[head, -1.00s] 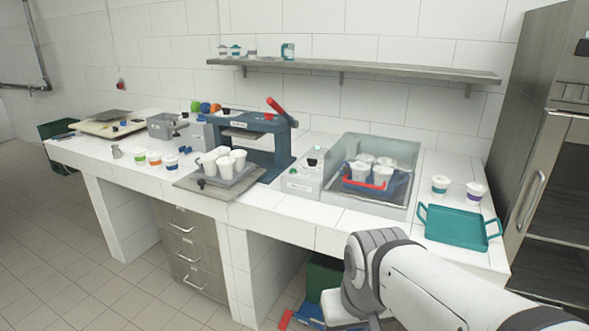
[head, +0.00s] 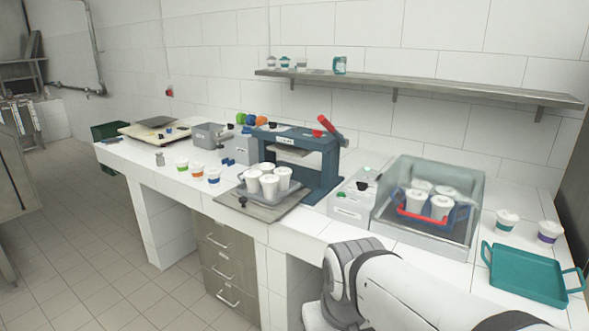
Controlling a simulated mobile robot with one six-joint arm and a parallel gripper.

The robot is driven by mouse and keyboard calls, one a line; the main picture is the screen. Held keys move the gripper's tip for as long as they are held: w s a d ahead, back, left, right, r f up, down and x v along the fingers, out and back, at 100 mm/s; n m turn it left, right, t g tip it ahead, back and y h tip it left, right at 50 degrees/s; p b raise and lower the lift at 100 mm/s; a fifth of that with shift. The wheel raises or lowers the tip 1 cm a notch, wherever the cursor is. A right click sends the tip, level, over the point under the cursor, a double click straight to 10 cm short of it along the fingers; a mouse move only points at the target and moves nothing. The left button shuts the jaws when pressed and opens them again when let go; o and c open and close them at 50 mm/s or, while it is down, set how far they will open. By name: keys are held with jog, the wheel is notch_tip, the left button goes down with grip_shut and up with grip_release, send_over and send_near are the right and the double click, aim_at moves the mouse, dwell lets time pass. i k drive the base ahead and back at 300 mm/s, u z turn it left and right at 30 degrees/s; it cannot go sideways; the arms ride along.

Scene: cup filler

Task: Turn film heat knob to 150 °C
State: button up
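A dark blue sealing press (head: 325,152) with a red lever (head: 328,126) stands at the middle of the counter. A small black knob (head: 272,124) sits on its top. A grey control box (head: 352,203) right of the press carries another black knob (head: 361,185) and a green button (head: 341,195). I cannot tell which knob is the film heat knob, and no temperature marks are readable. My arm reaches in from the lower right, well in front of the counter. My gripper is not in view.
A grey tray of white cups (head: 243,191) sits before the press. A clear-walled basin (head: 388,190) holds more cups. A teal tray (head: 527,273) lies at the right counter end. Several small cups stand left of the press. A shelf (head: 430,88) hangs above. Floor is free at left.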

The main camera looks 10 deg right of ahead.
aim_at(362, 187)
jog(key=i, duration=1.65)
jog(key=z, duration=0.65)
jog(key=k, duration=0.8)
jog(key=z, duration=0.2)
jog(key=i, duration=0.8)
jog(key=u, duration=0.05)
